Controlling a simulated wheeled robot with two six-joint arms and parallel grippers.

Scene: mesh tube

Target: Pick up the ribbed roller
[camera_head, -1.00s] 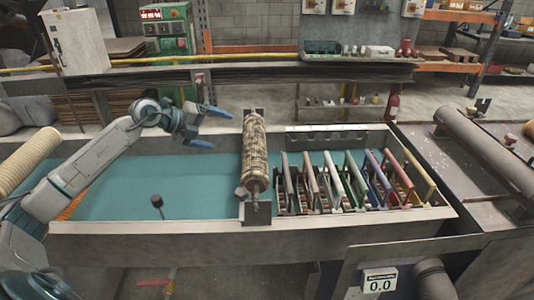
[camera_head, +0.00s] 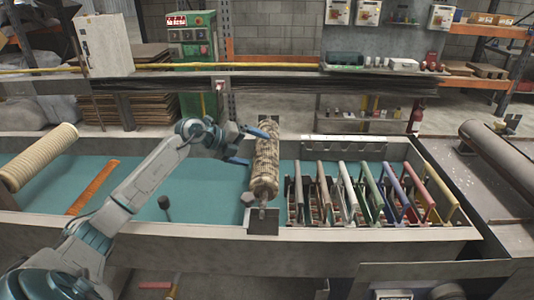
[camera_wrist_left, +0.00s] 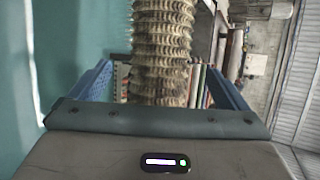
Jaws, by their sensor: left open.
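The ribbed roller (camera_head: 265,168), brown and beige, lies lengthwise across the teal-lined trough on a dark support. My left gripper (camera_head: 249,147) is open, just left of the roller's far half, with its blue fingers pointing toward it. In the left wrist view the ribbed roller (camera_wrist_left: 163,50) runs down from the top edge between the two spread fingers, and its lower end is hidden behind the gripper body. I cannot tell whether the fingers touch it. My right gripper is not in view.
A beige ribbed cylinder (camera_head: 38,158) lies at the left end, beside an orange strip (camera_head: 92,188). Several coloured frames (camera_head: 370,190) stand close on the roller's right. A dark knob on a post (camera_head: 165,205) rises from the trough. A grey cylinder (camera_head: 497,155) lies far right.

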